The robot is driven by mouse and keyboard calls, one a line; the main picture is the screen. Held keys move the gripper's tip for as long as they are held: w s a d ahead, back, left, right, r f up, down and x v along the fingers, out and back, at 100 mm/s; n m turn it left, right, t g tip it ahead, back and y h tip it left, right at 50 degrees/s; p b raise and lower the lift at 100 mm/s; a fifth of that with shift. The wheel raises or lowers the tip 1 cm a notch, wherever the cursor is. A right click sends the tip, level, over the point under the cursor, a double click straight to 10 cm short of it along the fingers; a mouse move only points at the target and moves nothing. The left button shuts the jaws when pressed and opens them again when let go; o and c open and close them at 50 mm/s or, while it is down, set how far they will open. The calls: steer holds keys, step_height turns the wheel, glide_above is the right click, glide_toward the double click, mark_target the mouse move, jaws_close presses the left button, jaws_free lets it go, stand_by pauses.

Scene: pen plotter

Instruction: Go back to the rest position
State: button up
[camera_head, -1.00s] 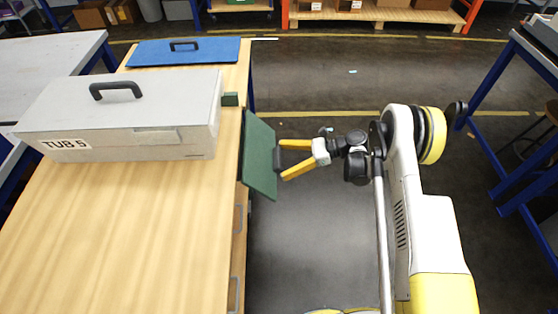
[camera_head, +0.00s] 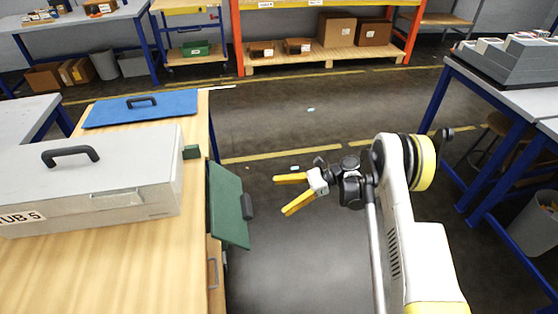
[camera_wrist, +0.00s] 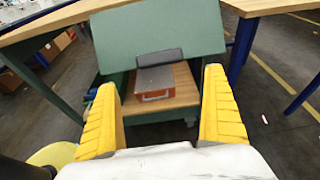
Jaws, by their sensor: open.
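My gripper (camera_head: 290,194) is open and empty, its yellow fingers pointing left in the head view. It is apart from the green hinged panel (camera_head: 228,208) with a dark handle (camera_head: 247,206), which hangs tilted at the right side of the wooden bench. In the wrist view my gripper's yellow fingers (camera_wrist: 161,108) are spread. Ahead of them are the green panel (camera_wrist: 130,30), its dark handle (camera_wrist: 160,57) and an orange and grey box (camera_wrist: 155,82) on a wooden surface.
A grey case (camera_head: 90,185) and a blue lidded panel (camera_head: 141,108) sit on the wooden bench (camera_head: 90,275). An orange-framed shelf (camera_head: 330,60) stands at the back. A blue-legged table (camera_head: 505,90) is at the right.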

step_height(320, 180, up, 14)
steer(key=w+d+f+n+t+h, duration=0.1)
steer(key=w+n+t+h, duration=0.1)
steer(key=t+h, duration=0.1)
steer(key=s+d+r+n+t+h, duration=0.1)
steer(key=s+d+r+n+h, duration=0.15)
steer(key=r, duration=0.25)
steer(key=s+d+r+n+t+h, duration=0.1)
steer(key=s+d+r+h, duration=0.1)
steer(key=s+r, duration=0.25)
steer(key=s+d+r+n+t+h, duration=0.2)
steer(key=s+d+n, duration=0.3)
steer(key=s, duration=0.5)
steer(key=s+d+r+n+t+h, duration=0.3)
steer(key=s+d+n+h, duration=0.2)
steer(key=s, duration=0.5)
steer(key=d, duration=0.2)
steer(key=shift+s+d+r, duration=0.3)
steer(key=shift+s+d, duration=0.05)
steer(key=shift+s, duration=0.05)
steer(key=shift+a, duration=0.1)
